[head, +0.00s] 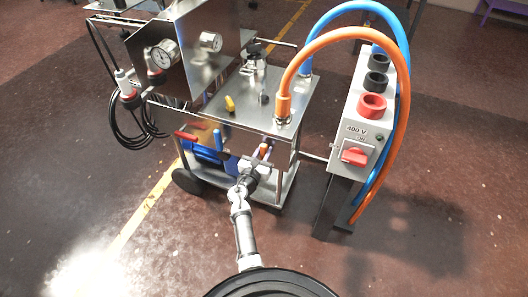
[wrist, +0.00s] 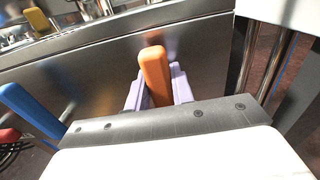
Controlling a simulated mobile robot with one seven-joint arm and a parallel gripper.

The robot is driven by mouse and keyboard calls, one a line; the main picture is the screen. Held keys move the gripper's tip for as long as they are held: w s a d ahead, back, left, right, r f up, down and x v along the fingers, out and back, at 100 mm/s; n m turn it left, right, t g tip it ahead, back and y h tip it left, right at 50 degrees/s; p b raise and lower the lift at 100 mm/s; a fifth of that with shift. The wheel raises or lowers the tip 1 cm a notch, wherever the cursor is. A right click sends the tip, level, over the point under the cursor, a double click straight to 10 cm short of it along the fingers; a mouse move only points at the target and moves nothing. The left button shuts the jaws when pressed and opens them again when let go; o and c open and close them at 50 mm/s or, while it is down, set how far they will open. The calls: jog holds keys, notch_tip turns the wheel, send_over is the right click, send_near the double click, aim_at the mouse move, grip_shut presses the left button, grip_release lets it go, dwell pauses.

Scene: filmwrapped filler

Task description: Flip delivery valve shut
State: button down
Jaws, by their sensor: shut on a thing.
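An orange lever handle (head: 264,150) stands upright at the front of the steel cart, below its top edge. My gripper (head: 261,160) is at this handle. In the wrist view the orange handle (wrist: 155,72) rises between the pale lilac finger pads of my gripper (wrist: 156,93), which is shut on it. The handle's lower part and pivot are hidden by my gripper. A blue lever handle (head: 217,139) and a red lever handle (head: 186,136) are to the left. I see no label naming the delivery valve.
The steel cart (head: 285,92) carries two gauges, a yellow lever (head: 230,104) and the orange hose (head: 323,36). A grey 400 V switch post (head: 351,130) with a red knob stands close on the right. The floor in front is clear.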

jog(key=shift+w+r, duration=0.1)
jog(key=shift+r, duration=0.05)
jog(key=c, duration=1.2)
grip_release()
jog(key=b+v, duration=0.1)
jog(key=v, duration=1.3)
jog(key=shift+w, duration=0.1)
